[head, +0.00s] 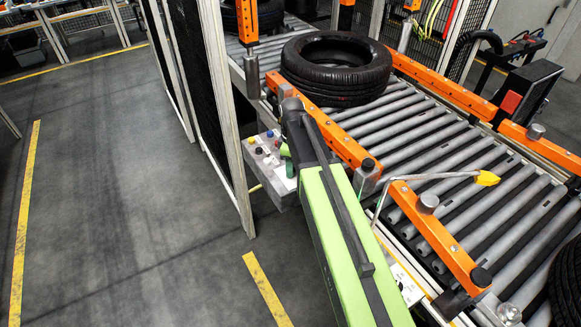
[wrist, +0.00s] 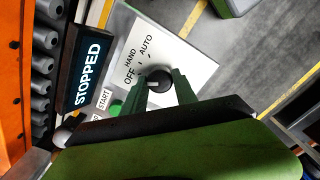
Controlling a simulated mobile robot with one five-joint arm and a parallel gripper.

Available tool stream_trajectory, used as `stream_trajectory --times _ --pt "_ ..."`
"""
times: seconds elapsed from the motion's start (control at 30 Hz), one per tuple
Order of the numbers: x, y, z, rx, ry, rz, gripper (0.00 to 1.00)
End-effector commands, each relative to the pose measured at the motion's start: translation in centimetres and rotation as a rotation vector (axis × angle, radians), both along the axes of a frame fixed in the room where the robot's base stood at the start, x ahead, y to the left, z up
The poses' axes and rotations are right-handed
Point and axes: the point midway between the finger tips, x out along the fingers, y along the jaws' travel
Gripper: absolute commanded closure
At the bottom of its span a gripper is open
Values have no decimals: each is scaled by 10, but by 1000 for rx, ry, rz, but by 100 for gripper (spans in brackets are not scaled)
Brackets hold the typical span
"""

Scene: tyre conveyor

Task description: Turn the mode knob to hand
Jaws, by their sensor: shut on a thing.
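The mode knob (wrist: 159,82) is a round black knob on a white label plate (wrist: 186,48) in the wrist view. The words OFF, HAND and AUTO are printed around its left and upper side. I cannot clearly make out which word its pointer faces. My gripper (wrist: 160,80) has its two dark green fingers on either side of the knob, shut on it. In the head view my gripper (head: 288,160) is at the control box (head: 284,185) beside the conveyor, and my arm hides part of that box.
A display reading STOPPED (wrist: 88,74) and a START label (wrist: 103,99) with a green button (wrist: 116,107) lie left of the knob. A tyre (head: 337,68) rests on the roller conveyor (head: 455,150). A fence (head: 212,100) stands close left; the floor beyond is clear.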

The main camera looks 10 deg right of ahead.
Motion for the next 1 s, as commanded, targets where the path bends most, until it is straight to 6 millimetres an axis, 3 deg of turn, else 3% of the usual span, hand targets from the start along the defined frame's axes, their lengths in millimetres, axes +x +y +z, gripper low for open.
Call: stream_trajectory --times 0.5,1.0 --pt "-3 -1 0 -2 7 -404 100" --pt "-3 0 -1 -4 7 -555 100"
